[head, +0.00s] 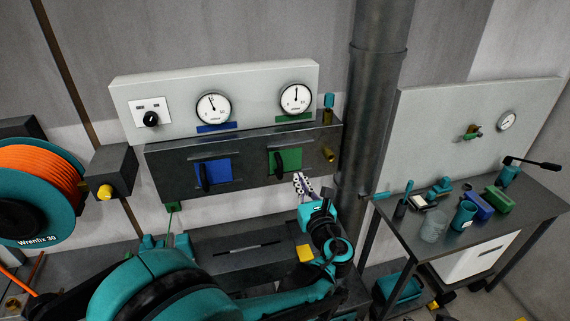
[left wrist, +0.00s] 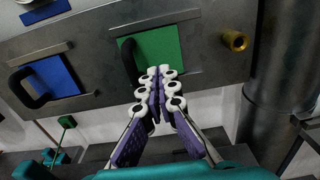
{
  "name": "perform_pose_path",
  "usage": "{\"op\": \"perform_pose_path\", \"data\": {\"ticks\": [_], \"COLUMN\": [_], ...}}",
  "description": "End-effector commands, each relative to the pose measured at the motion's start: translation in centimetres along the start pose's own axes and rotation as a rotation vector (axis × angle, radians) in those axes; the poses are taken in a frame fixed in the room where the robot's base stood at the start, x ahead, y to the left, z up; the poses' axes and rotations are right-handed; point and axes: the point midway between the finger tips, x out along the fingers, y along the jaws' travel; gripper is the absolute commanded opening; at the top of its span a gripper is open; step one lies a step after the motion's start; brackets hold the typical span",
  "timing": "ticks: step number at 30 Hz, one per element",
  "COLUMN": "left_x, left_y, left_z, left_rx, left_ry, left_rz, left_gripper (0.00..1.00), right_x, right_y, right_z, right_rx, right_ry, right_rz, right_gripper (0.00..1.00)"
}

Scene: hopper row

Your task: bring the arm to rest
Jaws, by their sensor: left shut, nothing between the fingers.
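My left gripper (head: 301,182) is shut and empty. It is in front of the dark hopper panel (head: 236,178), just below the green hatch (head: 291,159) with its black handle. In the left wrist view its fingertips (left wrist: 158,75) meet and overlap the lower part of the green hatch (left wrist: 160,50) in the picture; whether they touch it I cannot tell. My left arm (head: 170,285) reaches in from the lower left. My right gripper is not in view.
A blue hatch (head: 212,172) is left of the green one. Two gauges (head: 213,108) sit above. A thick pipe (head: 366,120) stands right of the panel. A workbench (head: 455,240) with loose items is at right, an orange hose reel (head: 38,190) at left.

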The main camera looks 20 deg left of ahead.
Motion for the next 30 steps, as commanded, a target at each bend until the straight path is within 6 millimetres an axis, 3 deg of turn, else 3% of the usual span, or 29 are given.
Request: {"op": "perform_pose_path", "data": {"ticks": [6, 20, 23, 25, 30], "left_x": [-1.7, -1.7, -1.5, -1.7, -4.7], "left_y": [0.0, 0.4, 2.2, 4.5, 10.9], "left_z": [0.0, -0.1, -0.8, -1.8, -5.8], "left_rx": [0.0, -0.022, -0.148, -0.324, -0.969], "left_ry": [0.0, 0.012, 0.08, 0.17, 0.436], "left_rz": [0.0, 0.005, 0.03, 0.071, 0.293], "left_gripper": [0.0, 0.0, 0.0, 0.0, 0.0], "right_x": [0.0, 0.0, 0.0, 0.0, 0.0], "right_y": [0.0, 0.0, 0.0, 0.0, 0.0], "right_z": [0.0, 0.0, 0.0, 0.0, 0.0], "right_rx": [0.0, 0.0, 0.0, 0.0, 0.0], "right_ry": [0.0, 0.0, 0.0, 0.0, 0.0], "right_rz": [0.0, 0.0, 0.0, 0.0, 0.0], "right_gripper": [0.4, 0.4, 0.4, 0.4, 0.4]}}
